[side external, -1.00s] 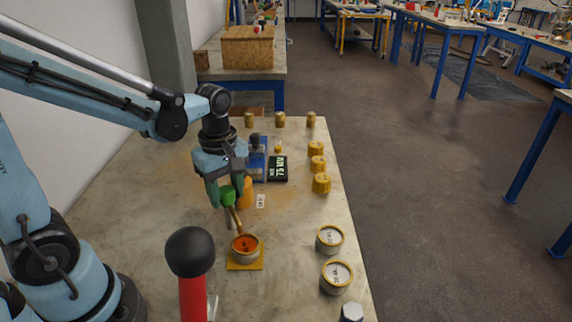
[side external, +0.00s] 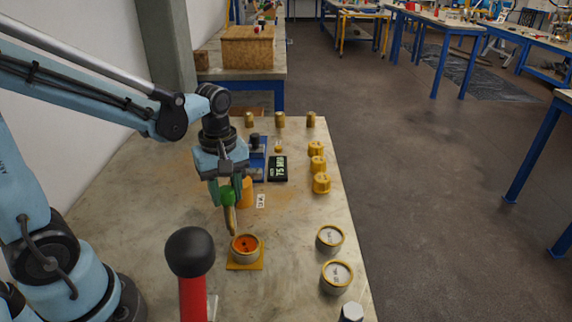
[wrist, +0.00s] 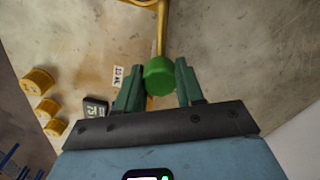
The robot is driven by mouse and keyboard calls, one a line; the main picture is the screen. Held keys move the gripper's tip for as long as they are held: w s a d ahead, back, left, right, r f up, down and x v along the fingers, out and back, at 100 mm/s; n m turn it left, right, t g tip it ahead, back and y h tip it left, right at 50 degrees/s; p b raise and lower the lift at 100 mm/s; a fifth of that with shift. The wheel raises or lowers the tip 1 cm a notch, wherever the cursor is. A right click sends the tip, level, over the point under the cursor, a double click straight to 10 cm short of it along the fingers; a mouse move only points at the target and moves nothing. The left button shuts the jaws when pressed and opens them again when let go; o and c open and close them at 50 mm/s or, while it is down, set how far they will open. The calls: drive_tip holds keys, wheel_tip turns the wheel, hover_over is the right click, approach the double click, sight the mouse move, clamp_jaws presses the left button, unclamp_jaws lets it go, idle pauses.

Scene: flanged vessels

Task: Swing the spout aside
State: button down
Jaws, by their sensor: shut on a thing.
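My gripper (side external: 226,190) is shut on the green knob (side external: 229,197) of the brass-yellow spout (side external: 230,220). In the wrist view the knob (wrist: 159,76) sits between the green fingers, with the spout (wrist: 161,32) running away from it. In the side view the spout's lower end is just left of and behind an open round vessel (side external: 258,251) with orange contents. The vessel stands on a yellow square plate (side external: 236,266). An orange cylinder (side external: 248,190) stands right behind the knob, partly hidden by my gripper.
Several yellow caps (side external: 321,183) line the right edge, and brass pieces (side external: 280,120) the back. A dark display (side external: 278,168) lies mid-table. A red lever with a black ball (side external: 190,252) rises in front.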

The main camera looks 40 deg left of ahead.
drive_tip(key=m, duration=1.1)
drive_tip(key=shift+m, duration=1.8)
drive_tip(key=c, duration=0.7)
unclamp_jaws()
drive_tip(key=shift+r, duration=0.1)
wheel_tip(320, 180, up, 12)
